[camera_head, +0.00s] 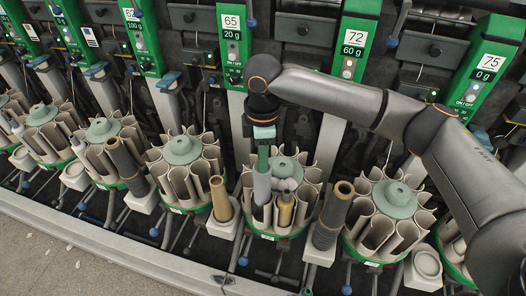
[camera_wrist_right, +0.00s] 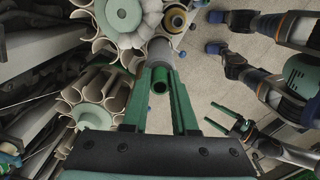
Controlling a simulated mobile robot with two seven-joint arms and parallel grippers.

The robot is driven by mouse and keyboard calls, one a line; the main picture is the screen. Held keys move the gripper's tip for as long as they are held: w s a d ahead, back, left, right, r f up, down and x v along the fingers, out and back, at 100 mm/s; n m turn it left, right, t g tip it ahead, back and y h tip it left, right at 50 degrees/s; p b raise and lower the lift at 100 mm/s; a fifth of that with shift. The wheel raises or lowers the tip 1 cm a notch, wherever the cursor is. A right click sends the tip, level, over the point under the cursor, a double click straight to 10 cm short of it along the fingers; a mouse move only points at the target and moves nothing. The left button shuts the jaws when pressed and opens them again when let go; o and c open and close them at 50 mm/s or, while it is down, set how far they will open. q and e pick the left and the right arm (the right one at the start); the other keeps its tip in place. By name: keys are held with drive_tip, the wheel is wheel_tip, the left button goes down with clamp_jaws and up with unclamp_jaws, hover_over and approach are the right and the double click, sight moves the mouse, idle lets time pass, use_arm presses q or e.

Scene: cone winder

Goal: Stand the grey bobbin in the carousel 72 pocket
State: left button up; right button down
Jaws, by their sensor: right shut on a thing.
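My right gripper (camera_head: 262,150) points down over the middle carousel (camera_head: 250,222), which stands between the posts of panels 65 and 72 (camera_head: 355,38). It is shut on the grey bobbin (camera_head: 262,188), held upright with its lower end at that carousel's front left pockets. Whether the bobbin's foot is inside a pocket is hidden. In the right wrist view, the grey bobbin (camera_wrist_right: 160,50) sits between the green fingers, beside the carousel hub (camera_wrist_right: 122,14). A yellow bobbin (camera_head: 285,210) stands in a neighbouring pocket. My left gripper (camera_wrist_right: 211,113) is open and empty, well apart.
A brown tube (camera_head: 221,198) and a dark tube (camera_head: 331,218) stand on holders either side of the middle carousel. Another carousel (camera_head: 393,205) with open pockets is at right, and more (camera_head: 183,165) stand at left. Bare floor lies in front.

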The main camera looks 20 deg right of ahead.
idle(0.3)
drive_tip(key=shift+f, duration=2.25)
drive_tip(key=shift+f, duration=0.15)
drive_tip(key=shift+f+b, duration=0.45)
drive_tip(key=shift+f, duration=2.7)
drive_tip(key=c, duration=0.6)
unclamp_jaws()
